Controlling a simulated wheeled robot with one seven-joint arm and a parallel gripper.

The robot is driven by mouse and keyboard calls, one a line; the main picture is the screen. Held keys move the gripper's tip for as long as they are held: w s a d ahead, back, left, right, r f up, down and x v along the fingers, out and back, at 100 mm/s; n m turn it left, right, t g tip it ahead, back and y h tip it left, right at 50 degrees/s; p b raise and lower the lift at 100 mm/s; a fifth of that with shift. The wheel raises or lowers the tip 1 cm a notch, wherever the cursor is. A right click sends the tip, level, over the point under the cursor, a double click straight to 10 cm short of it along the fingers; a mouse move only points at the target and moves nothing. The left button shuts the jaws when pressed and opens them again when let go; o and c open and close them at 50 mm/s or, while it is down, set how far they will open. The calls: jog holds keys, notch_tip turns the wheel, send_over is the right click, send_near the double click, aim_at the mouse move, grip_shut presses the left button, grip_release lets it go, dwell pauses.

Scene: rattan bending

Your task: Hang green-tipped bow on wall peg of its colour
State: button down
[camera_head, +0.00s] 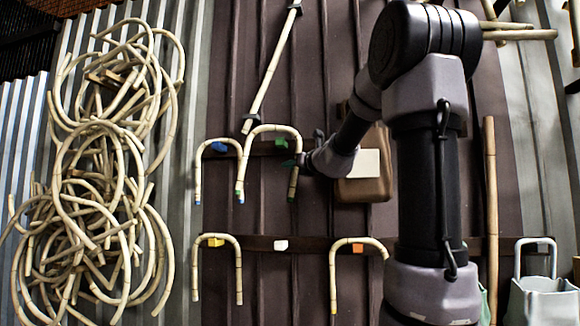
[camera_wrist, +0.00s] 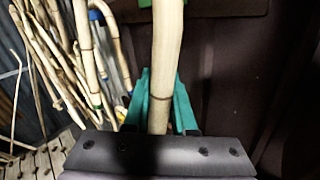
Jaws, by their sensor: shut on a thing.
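The green-tipped bow (camera_head: 267,129) is upright with its arch at the top and both legs hanging. My gripper (camera_head: 305,160) is shut on its right leg; in the wrist view the teal fingers (camera_wrist: 160,100) close around the pale cane (camera_wrist: 166,50). The green peg (camera_head: 281,142) shows under the arch, with a gap below the cane. I cannot tell whether the bow is in front of the peg or over it. The left leg overlaps the blue-tipped bow (camera_head: 199,170) in the head view.
The blue peg (camera_head: 219,147) holds the blue-tipped bow. Bows hang on the yellow peg (camera_head: 215,242) and orange peg (camera_head: 357,248); the white peg (camera_head: 280,246) is bare. A straight cane (camera_head: 270,72) slants above. Tangled rattan (camera_head: 100,180) fills the left wall.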

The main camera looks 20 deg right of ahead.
jog(key=w+d+f, duration=0.1)
jog(key=w+d, duration=0.3)
jog(key=w, duration=0.2)
jog(key=shift+f, duration=0.2)
dwell(0.4)
jog(key=shift+f, duration=0.1)
dwell(0.4)
jog(key=c, duration=0.7)
grip_release()
jog(key=shift+o, duration=0.2)
